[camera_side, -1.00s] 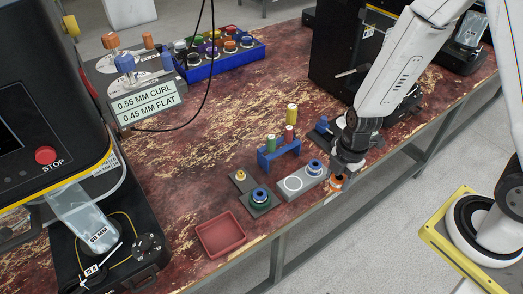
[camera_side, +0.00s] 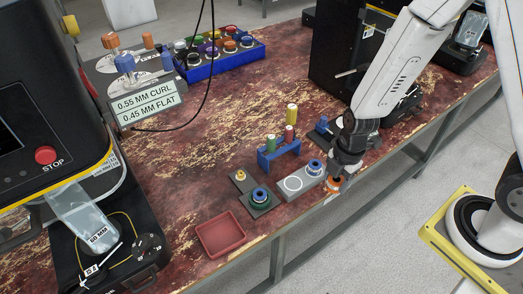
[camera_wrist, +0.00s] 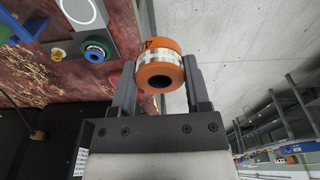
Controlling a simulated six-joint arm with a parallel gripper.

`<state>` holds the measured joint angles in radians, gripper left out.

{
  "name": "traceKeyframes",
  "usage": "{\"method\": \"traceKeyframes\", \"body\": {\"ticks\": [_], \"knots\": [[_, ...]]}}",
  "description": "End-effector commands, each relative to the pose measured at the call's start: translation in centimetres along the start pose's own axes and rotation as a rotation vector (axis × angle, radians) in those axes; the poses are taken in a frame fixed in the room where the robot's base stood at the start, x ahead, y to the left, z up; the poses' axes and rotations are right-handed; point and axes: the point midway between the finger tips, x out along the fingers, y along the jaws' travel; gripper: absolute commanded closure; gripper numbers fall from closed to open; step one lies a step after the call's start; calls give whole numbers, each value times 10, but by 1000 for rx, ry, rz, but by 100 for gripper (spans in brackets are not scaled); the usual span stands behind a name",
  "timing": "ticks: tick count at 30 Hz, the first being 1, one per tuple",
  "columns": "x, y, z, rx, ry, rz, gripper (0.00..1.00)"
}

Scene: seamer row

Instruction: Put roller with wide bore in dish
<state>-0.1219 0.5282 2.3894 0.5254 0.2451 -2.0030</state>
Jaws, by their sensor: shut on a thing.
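My gripper (camera_side: 338,179) is shut on an orange roller (camera_side: 333,186) near the table's front edge. In the wrist view the orange roller (camera_wrist: 160,68) sits between the two fingers (camera_wrist: 160,88), with a silvery band around its middle and a dark, wide bore facing the camera. The dish (camera_side: 221,234) is a shallow, square red tray at the front of the table, left of my gripper; it looks empty. The side view does not show clearly whether the roller touches the table.
A green roller (camera_side: 259,195) and a small yellow piece (camera_side: 240,174) stand on dark bases.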

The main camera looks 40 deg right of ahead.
Motion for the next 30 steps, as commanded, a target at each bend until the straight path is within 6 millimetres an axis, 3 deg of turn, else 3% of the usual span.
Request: {"method": "traceKeyframes", "body": {"ticks": [8, 21, 30], "knots": [[12, 15, -44, -175, 5, -21, 100], [39, 22, -148, -544, 4, -68, 100], [49, 15, -186, -676, -1, -84, 100]]}}
